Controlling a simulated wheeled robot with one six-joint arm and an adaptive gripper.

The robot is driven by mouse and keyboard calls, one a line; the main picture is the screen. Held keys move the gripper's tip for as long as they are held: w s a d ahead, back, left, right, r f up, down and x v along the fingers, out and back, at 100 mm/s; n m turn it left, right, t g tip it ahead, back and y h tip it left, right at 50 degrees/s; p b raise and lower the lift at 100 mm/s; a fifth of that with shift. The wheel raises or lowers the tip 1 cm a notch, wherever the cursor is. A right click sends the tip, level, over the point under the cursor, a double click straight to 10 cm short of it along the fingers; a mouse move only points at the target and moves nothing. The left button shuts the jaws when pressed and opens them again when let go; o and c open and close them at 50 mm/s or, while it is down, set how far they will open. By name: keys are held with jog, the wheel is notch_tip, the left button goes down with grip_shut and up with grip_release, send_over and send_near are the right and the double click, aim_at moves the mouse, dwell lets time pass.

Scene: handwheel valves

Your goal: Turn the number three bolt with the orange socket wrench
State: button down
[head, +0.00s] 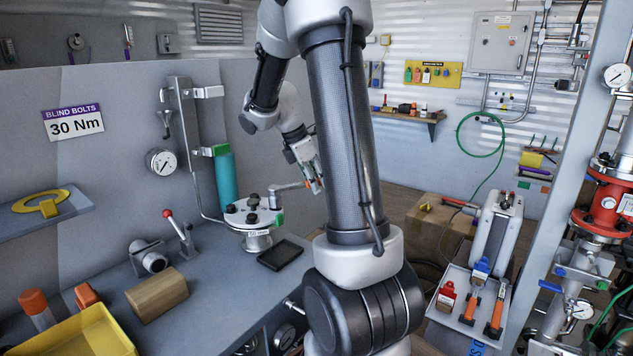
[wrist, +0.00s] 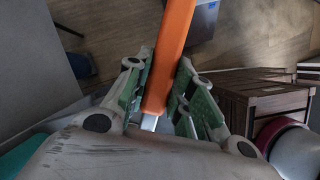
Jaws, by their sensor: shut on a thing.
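The orange socket wrench shows in the wrist view (wrist: 173,50) as an orange handle between my fingers, with a short bright metal part below it. My gripper (head: 314,184) is shut on this handle; its green-lined fingers (wrist: 160,98) press on both sides. In the head view the wrench's grey shaft (head: 290,187) reaches left from my gripper to the right side of a round pale flange (head: 238,218). Its head is at or over a bolt there; I cannot tell whether it is seated. Several black bolts (head: 252,200) stand on the flange. Their numbers are not readable.
A teal cylinder (head: 226,180) and a steel post (head: 187,130) stand behind the flange. A black tray (head: 281,254) lies beside it on the grey bench. A wooden block (head: 157,295) and a yellow bin (head: 80,335) are at left. More orange-handled tools (head: 496,314) lie at right.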

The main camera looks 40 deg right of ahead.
jog(key=shift+s, duration=0.1)
jog(key=shift+s+a+m, duration=0.15)
jog(key=shift+s+m, duration=0.2)
jog(key=shift+m, duration=0.15)
jog(key=shift+r, duration=0.35)
jog(key=shift+r, duration=0.5)
dwell(0.4)
jog(key=shift+r, duration=2.4)
